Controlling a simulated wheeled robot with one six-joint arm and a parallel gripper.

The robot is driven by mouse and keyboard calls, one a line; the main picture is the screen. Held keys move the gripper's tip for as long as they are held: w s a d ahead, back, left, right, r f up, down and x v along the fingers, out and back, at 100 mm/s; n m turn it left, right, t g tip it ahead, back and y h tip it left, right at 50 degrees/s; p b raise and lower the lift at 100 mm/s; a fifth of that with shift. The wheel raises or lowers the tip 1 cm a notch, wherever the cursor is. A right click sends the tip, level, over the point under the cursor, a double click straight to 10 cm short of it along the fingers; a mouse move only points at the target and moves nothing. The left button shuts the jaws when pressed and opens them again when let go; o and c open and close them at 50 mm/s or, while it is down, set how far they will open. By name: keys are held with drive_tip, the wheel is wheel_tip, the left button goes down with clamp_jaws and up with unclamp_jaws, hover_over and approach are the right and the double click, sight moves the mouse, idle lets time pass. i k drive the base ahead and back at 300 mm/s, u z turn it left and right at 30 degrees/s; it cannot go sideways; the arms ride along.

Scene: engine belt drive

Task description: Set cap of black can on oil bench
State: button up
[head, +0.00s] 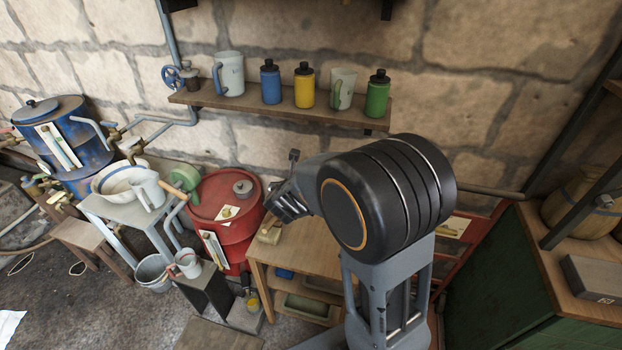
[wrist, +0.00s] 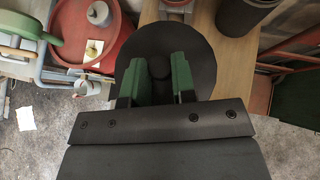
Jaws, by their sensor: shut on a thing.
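The black cap, a round dark disc with a centre knob (wrist: 160,40), is in the wrist view. My gripper (wrist: 159,70) is shut on its knob with green finger pads on both sides. The wooden oil bench (wrist: 226,66) shows behind and right of the cap; whether the cap touches it I cannot tell. A dark cylinder, likely the black can (wrist: 246,18), stands on the bench at upper right, its top cut off. In the head view my gripper (head: 283,208) is over the left part of the bench (head: 318,244); my arm hides the cap and the can.
A red drum (head: 227,215) with a small lid and a tag on top stands left of the bench. A shelf (head: 290,112) with mugs and coloured bottles hangs on the wall behind. Some bare bench top shows between the drum and my arm.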

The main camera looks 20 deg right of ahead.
sight(302, 236)
drive_tip(key=u, duration=0.3)
drive_tip(key=k, duration=0.15)
drive_tip(key=u, duration=0.85)
drive_tip(key=i, duration=0.5)
